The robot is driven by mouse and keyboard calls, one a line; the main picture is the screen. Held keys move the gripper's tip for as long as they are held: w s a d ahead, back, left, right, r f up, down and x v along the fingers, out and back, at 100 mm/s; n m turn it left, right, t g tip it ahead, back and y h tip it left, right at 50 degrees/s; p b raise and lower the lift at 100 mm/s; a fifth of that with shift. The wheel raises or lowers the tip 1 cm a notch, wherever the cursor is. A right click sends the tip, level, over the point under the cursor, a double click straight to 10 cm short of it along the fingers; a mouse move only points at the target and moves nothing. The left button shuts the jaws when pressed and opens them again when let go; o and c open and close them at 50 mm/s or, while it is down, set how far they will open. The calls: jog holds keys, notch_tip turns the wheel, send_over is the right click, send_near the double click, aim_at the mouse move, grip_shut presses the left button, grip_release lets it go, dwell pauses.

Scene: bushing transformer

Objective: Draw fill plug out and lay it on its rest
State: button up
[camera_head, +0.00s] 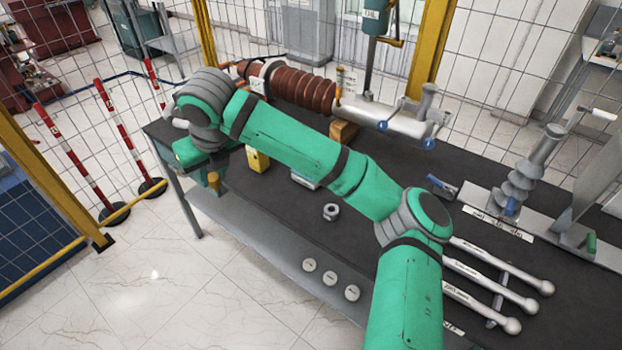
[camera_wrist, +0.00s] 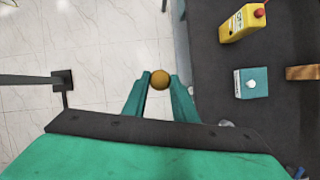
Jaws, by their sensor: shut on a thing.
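My gripper (camera_wrist: 160,88) is shut on a brass-coloured round piece (camera_wrist: 160,79), which looks like the fill plug. In the wrist view it sits between the two green fingertips, with pale floor behind it. I cannot tell from these frames whether the plug touches anything. The brown ribbed bushing (camera_head: 300,90) lies on the bench behind my arm. I cannot make out the plug's rest.
Red-white posts (camera_head: 120,145) and mesh fencing stand at left.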

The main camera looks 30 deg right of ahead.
jog(key=s+d+f+m+h, duration=0.1)
jog(key=s+d+f+m, duration=0.1)
jog(key=d, duration=0.7)
jog(key=s+d+f+m+h, duration=0.1)
jog(key=s+d+f+m, duration=0.1)
jog(key=d, duration=0.7)
jog(key=s+d+f+m, duration=0.2)
jog(key=s+d+f, duration=0.2)
jog(key=d, duration=0.6)
jog(key=shift+f+g+h, duration=0.3)
jog(key=shift+f+h, duration=0.1)
jog(key=shift+f, duration=0.45)
jog(key=shift+d, duration=0.1)
jog(key=shift+s, duration=0.15)
jog(key=shift+f, duration=4.25)
jog(key=o, duration=1.1)
